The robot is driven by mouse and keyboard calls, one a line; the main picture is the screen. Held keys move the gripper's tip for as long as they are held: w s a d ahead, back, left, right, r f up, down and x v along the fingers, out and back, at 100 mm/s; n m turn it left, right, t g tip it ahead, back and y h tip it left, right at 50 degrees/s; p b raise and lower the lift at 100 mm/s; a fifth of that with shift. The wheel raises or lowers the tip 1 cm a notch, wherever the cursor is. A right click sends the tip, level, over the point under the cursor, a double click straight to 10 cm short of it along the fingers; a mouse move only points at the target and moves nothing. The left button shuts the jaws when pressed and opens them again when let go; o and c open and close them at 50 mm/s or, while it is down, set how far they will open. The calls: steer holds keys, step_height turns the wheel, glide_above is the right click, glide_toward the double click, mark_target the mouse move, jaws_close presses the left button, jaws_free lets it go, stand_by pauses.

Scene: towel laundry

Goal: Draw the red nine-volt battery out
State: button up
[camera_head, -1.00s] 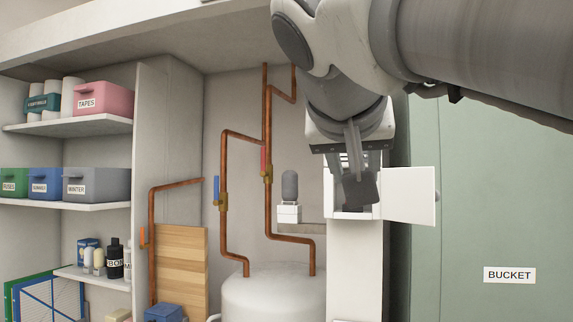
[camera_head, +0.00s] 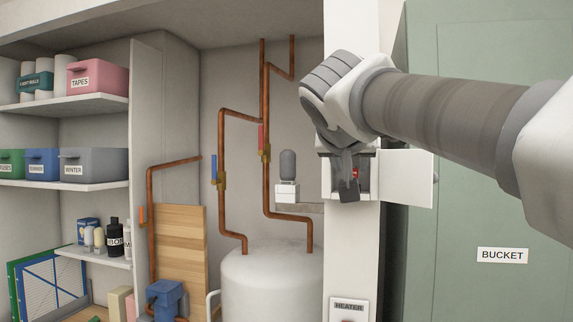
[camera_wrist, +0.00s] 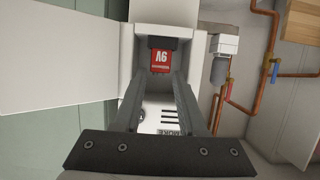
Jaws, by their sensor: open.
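The red nine-volt battery (camera_wrist: 160,61) sits in an open white box (camera_head: 368,195), with its "9V" marking upside down in the wrist view. A dark part lies against its upper edge there. In the head view only a small red patch of the battery (camera_head: 355,173) shows beside my gripper. The box door (camera_head: 406,178) stands swung open to the right; it also fills the left of the wrist view (camera_wrist: 60,60). My gripper (camera_wrist: 160,77) is open and empty, its fingertips apart at either side of the battery's near edge. Contact cannot be told.
The box is on a white post (camera_head: 350,240) with a HEATER panel (camera_head: 349,306) below. Copper pipes (camera_head: 267,190), a white tank (camera_head: 270,285) and a small grey-topped device (camera_head: 288,170) stand left of the post. A green door (camera_head: 480,160) is at the right.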

steer(key=shift+p+x, duration=0.3)
steer(key=shift+x, duration=1.55)
steer(key=shift+f, duration=0.1)
jaws_close()
steer(key=shift+r, duration=0.2)
steer(key=shift+r+p, duration=0.8)
steer(key=shift+r, duration=0.15)
steer(key=shift+s, duration=0.1)
steer(key=s+a+b, duration=0.3)
steer(key=s+b, duration=0.2)
steer(key=s, duration=0.4)
steer(key=shift+s, duration=0.15)
